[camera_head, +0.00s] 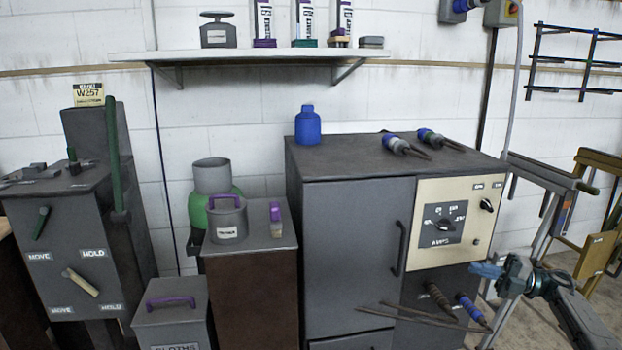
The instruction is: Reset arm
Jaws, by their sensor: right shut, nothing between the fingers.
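My right gripper (486,270) is at the lower right, with its blue fingers shut and nothing between them. It points left, in front of the lower right part of the grey cabinet (358,240). The rest of my right arm (580,315) runs off at the lower right. My left gripper is not in view.
The cabinet's cream dial panel (468,195) is above and left of the right gripper. Two torch-like tools (465,305) and thin rods (400,318) are below it. A metal frame (540,190) stands at right. A lever machine (70,240) and lidded cans stand at left.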

